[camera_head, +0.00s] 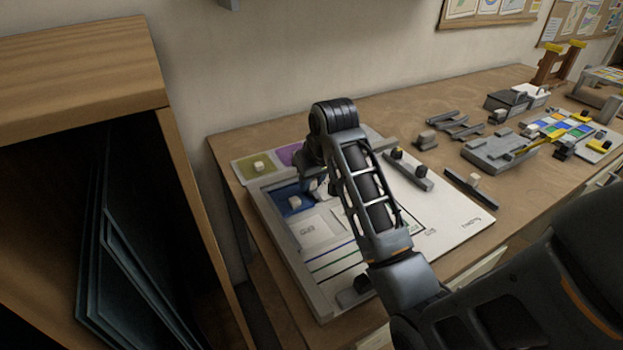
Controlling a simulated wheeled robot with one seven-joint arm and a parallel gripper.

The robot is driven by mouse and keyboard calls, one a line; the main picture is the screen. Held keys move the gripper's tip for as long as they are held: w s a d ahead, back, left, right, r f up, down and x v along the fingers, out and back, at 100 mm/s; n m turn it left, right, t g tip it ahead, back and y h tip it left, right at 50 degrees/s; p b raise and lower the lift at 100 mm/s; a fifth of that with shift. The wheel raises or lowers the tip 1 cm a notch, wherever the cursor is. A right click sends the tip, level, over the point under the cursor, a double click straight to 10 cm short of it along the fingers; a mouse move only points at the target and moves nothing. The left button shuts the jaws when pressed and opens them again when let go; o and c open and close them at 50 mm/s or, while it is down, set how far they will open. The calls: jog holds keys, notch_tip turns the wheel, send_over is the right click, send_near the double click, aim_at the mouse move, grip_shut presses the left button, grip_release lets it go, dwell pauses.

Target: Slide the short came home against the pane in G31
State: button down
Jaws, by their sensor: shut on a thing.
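My gripper (318,183) is low over the left part of the white board, beside the blue pane. It is shut on a small piece, most likely the short came, mostly hidden by my arm. The blue pane (284,197) lies on the board with a pale knob on it. Below it is a pale cell (313,230) with a printed label that seems to read G31. I cannot tell whether the held piece touches a pane.
The white board (455,222) has a grey left rail (283,240). Olive (247,172) and purple (286,154) panes lie behind. Dark bars with knobs (407,170) (470,188) lie to the right. Further right are grey blocks and a coloured panel (560,127). A wooden cabinet (80,50) stands at left.

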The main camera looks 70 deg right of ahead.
jog(key=shift+w+a, duration=0.35)
jog(key=shift+a, duration=0.2)
dwell(0.8)
jog(key=c, duration=0.8)
grip_release()
notch_tip(320, 180, up, 7)
dwell(0.5)
jog(key=shift+s, duration=0.1)
dwell(0.5)
